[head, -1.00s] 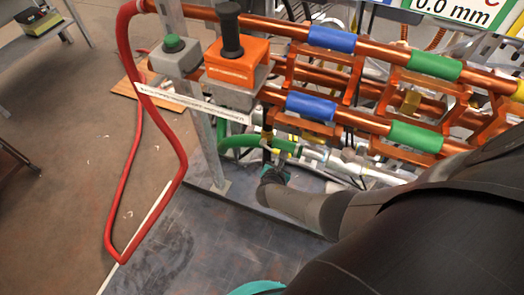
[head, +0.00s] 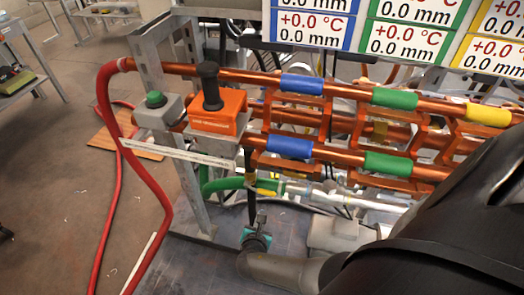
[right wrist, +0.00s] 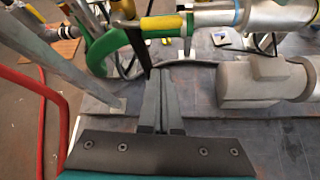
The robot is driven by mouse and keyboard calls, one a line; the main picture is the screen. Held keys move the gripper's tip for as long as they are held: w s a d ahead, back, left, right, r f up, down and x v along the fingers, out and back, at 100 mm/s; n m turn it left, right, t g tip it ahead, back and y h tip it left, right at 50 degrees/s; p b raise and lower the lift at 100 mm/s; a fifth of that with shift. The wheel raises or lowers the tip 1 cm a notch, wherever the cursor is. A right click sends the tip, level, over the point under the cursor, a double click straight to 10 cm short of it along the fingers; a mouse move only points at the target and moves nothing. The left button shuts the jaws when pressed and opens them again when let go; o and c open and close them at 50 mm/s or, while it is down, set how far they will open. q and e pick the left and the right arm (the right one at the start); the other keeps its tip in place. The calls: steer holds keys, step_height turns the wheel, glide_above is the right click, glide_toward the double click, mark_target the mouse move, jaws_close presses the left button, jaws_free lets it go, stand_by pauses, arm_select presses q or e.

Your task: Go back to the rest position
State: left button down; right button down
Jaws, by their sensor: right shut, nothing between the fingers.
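My right gripper (head: 258,220) is low in front of the pipe rig in the head view, at the end of my arm coming from the right. In the right wrist view its two grey fingers (right wrist: 167,75) are together, with nothing between them. The fingertips point toward the green hose (head: 222,185) and its yellow-marked end. In the right wrist view the green hose (right wrist: 106,50) and a yellow handle (right wrist: 163,25) lie just beyond the tips; I cannot tell the exact gap. My left gripper is not in view.
Copper pipes (head: 230,76) with coloured sleeves run across the rig. An orange lever box (head: 217,112) and green button box (head: 157,110) sit at its left. A red hose (head: 150,185) hangs beside a metal post (head: 190,190). Display panels (head: 414,28) are above. Floor at left is mostly open.

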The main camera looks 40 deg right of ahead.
steer(key=shift+v, duration=0.75)
steer(key=s+a+f+m+g+y, duration=0.2)
steer(key=s+f+m, duration=0.3)
steer(key=s, duration=0.5)
steer(key=s+a+f+m+g+y, duration=0.2)
steer(key=s+f+m, duration=0.3)
steer(key=s+m, duration=0.4)
steer(key=s+a+f+m+g+y, duration=0.2)
steer(key=s+f+m+y, duration=0.2)
steer(key=s+m, duration=0.3)
steer(key=s+f, duration=0.1)
steer(key=s, duration=0.4)
steer(key=shift+s+f+m+g, duration=0.2)
steer(key=shift+f+m+g, duration=0.2)
steer(key=shift+s, duration=0.1)
